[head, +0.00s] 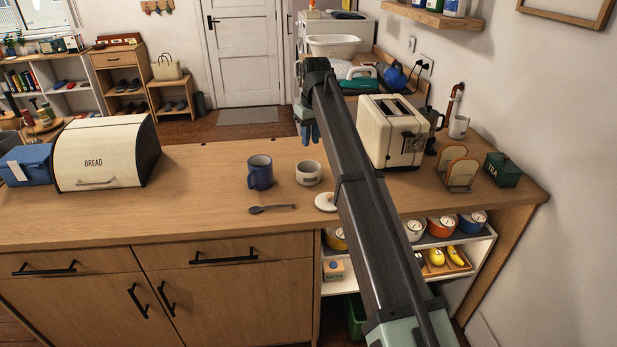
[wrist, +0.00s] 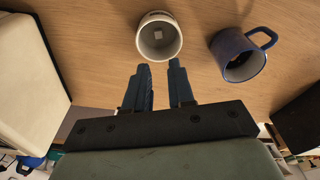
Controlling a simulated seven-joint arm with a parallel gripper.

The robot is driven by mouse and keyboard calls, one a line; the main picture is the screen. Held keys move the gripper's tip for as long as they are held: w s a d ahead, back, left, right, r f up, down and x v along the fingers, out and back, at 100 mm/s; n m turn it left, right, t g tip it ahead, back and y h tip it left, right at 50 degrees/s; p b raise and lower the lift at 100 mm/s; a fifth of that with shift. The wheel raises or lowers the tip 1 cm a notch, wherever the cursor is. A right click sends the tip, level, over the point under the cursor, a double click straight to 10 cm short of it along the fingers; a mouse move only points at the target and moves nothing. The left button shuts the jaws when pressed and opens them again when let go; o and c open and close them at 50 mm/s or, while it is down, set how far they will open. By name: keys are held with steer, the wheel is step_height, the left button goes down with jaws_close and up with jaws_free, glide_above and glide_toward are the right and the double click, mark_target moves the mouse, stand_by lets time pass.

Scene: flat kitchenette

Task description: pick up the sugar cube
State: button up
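A small pale square that looks like the sugar cube (wrist: 158,34) lies inside the white sugar bowl (wrist: 148,52) in the wrist view. In the head view the bowl (head: 308,179) stands upright on the counter, and its inside is too small to make out the cube. My gripper (wrist: 160,66) has its two blue fingers apart with nothing between them. Its tips appear just below the bowl's rim in the wrist picture. In the head view my gripper (head: 309,133) hangs above the counter behind the bowl, partly hidden by my arm.
A blue mug (head: 260,173) stands left of the bowl. A spoon (head: 272,209) and a round white lid (head: 325,202) lie in front. The toaster (head: 392,132) is to the right, and the bread box (head: 105,155) is at the left. The counter between bread box and mug is clear.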

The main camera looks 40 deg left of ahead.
steer(key=f, duration=0.8)
steer(key=a+f, duration=0.1)
steer(key=f, duration=0.4)
steer(key=shift+w+a+f, duration=0.1)
steer(key=shift+w, duration=0.25)
steer(key=shift+c, duration=0.4)
jaws_close()
